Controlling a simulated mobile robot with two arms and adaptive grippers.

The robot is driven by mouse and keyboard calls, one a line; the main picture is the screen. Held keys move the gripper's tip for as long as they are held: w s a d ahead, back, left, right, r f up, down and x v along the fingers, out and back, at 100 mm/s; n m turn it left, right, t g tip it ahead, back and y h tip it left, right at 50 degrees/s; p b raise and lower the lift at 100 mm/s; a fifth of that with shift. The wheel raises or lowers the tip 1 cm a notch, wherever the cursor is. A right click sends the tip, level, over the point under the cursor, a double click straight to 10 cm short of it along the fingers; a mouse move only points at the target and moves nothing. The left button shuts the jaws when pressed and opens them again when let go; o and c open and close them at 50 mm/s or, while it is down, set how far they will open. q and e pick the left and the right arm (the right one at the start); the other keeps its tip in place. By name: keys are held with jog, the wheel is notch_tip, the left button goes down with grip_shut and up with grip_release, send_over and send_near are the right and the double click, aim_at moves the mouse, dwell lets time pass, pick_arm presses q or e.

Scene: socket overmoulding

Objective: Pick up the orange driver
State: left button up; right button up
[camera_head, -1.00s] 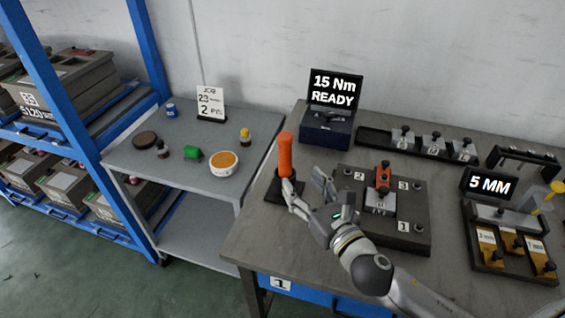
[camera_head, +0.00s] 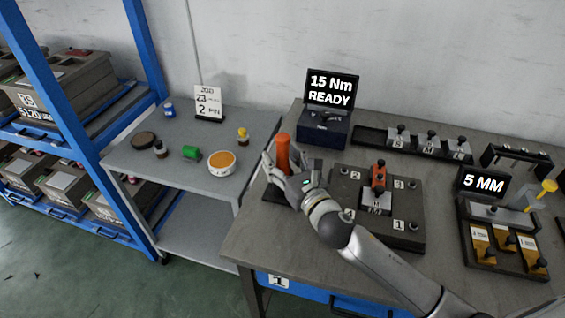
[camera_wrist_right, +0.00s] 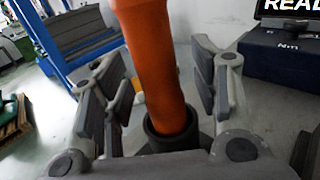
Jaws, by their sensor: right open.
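The orange driver (camera_head: 282,150) stands upright in its dark holder at the left side of the workbench. In the right wrist view its orange handle (camera_wrist_right: 150,60) rises between my fingers, out of a round dark socket (camera_wrist_right: 172,135). My right gripper (camera_head: 281,172) is open around the driver, with one finger on each side; in the wrist view (camera_wrist_right: 155,95) gaps show between the pads and the handle. The driver's lower part is partly hidden by my gripper in the head view. My left gripper is not in view.
A fixture plate (camera_head: 405,222) with a small orange-topped tool (camera_head: 378,175) lies right of my gripper. Behind stands a box (camera_head: 322,132) with a "15 Nm READY" display. A grey side table (camera_head: 135,172) with small containers is at left.

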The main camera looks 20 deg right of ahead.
jog(key=shift+c, duration=0.4)
jog(key=shift+r, duration=0.1)
grip_shut()
